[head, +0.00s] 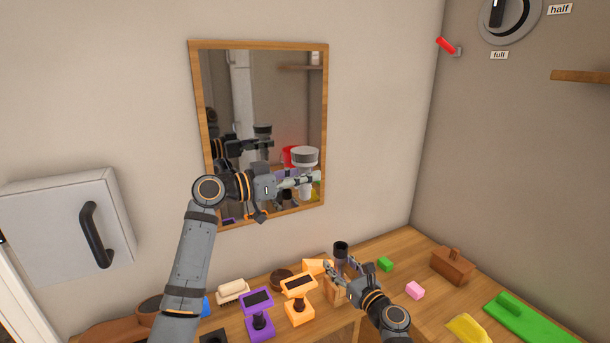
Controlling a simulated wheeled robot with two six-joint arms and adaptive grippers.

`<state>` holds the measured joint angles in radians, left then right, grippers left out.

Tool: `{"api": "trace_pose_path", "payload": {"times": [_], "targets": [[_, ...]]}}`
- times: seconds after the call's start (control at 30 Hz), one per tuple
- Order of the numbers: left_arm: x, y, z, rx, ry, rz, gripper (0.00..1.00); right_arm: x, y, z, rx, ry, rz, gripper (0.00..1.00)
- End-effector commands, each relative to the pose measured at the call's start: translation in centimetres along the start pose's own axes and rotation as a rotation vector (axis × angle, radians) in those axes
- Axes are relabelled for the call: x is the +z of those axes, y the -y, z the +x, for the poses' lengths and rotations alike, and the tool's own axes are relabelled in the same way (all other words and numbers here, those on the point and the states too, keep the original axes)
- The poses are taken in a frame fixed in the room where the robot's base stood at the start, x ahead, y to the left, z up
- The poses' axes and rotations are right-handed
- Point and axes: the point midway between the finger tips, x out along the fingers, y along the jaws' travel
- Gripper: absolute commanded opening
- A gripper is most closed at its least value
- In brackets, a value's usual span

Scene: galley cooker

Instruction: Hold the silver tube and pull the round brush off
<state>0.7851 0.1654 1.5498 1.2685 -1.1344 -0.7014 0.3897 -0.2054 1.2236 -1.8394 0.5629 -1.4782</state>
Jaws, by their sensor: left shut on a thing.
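My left gripper (300,181) is raised in front of the mirror and is shut on a pale, silvery thing, which looks like the silver tube (312,181). The fingers and the mirror's reflections behind make its outline hard to tell. My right gripper (350,268) is lower, just above the counter, with its fingers spread apart. A dark upright cylinder (341,248) stands at its fingers; I cannot tell whether they touch it. I cannot make out the round brush for certain.
The wood-framed mirror (258,43) is close behind my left gripper. A grey cabinet (55,225) is at left.

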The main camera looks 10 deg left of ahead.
Motion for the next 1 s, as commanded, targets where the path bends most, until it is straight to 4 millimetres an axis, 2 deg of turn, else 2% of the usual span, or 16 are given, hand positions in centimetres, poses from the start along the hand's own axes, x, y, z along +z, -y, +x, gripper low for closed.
{"api": "trace_pose_path", "payload": {"times": [0.17, 0.27, 0.37, 0.6, 0.7, 0.83, 1.0], "targets": [[0.0, 0.0, 0.0, 0.0, -0.001, 0.0, 0.0, 0.0, 0.0, -0.1, 0.0, 0.0, 0.0, 0.54], [0.0, 0.0, 0.0, 0.0, -0.001, 0.0, 0.0, -0.1, 0.1, -0.9, -0.001, 0.0, -0.001, 0.54], [0.0, 0.0, 0.0, 0.0, -0.001, 0.0, 0.0, -0.1, 0.1, -2.7, -0.002, -0.001, -0.002, 0.54], [0.0, 0.0, 0.0, 0.0, -0.001, 0.0, 0.0, -0.2, 0.1, -8.6, -0.001, -0.003, -0.003, 0.54], [0.0, 0.0, 0.0, 0.0, -0.001, 0.0, 0.0, -0.1, 0.1, -10.4, -0.002, -0.003, -0.001, 0.54], [0.0, 0.0, 0.0, 0.0, -0.001, 0.0, 0.0, -0.1, 0.0, -11.7, -0.001, -0.001, -0.001, 0.54], [0.0, 0.0, 0.0, 0.0, -0.001, 0.0, 0.0, 0.0, 0.0, -12.0, 0.0, -0.001, 0.0, 0.54]]}}
